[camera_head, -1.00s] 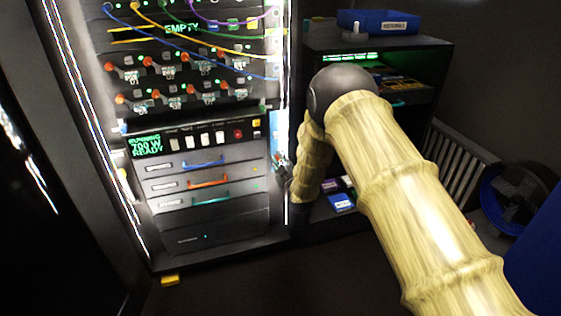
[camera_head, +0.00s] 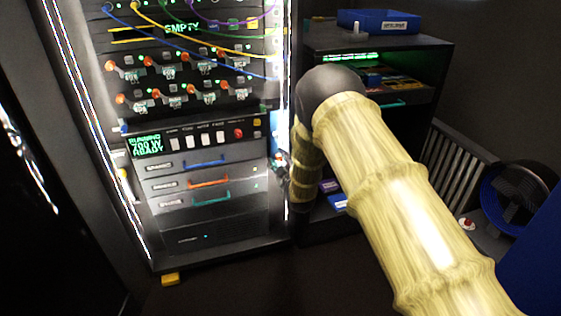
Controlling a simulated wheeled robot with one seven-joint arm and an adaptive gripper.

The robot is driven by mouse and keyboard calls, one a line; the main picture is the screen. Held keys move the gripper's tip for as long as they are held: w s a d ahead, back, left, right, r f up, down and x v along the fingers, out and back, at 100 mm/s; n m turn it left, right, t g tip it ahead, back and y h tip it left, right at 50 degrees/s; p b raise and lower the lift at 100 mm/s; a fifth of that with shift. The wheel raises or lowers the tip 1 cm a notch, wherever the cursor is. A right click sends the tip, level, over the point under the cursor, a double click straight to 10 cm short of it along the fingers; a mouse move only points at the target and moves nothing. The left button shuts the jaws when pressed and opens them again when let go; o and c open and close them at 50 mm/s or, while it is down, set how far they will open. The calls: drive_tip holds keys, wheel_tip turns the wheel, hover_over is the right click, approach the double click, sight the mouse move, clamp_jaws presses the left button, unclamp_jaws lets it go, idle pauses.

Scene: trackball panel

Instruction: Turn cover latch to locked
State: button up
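My arm reaches from the lower right to the right edge of the lit equipment rack. My gripper (camera_head: 279,163) is small and dark there, beside a narrow pale blue strip (camera_head: 275,125) at the rack's right side. Its fingers are too small and dark to tell open from shut, or whether they touch anything. I cannot make out the cover latch or the trackball panel; my gripper and forearm may hide them.
The rack holds a power unit (camera_head: 195,140) with a green display, drawers with blue, orange and teal handles (camera_head: 208,183), and looping cables above. A dark shelf (camera_head: 375,42) bearing a blue bin (camera_head: 378,22) stands right. A fan (camera_head: 517,195) stands far right.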

drive_tip(key=shift+s+f, duration=0.1)
drive_tip(key=v, duration=1.1)
drive_tip(key=shift+s+d, duration=0.2)
drive_tip(key=shift+s, duration=0.15)
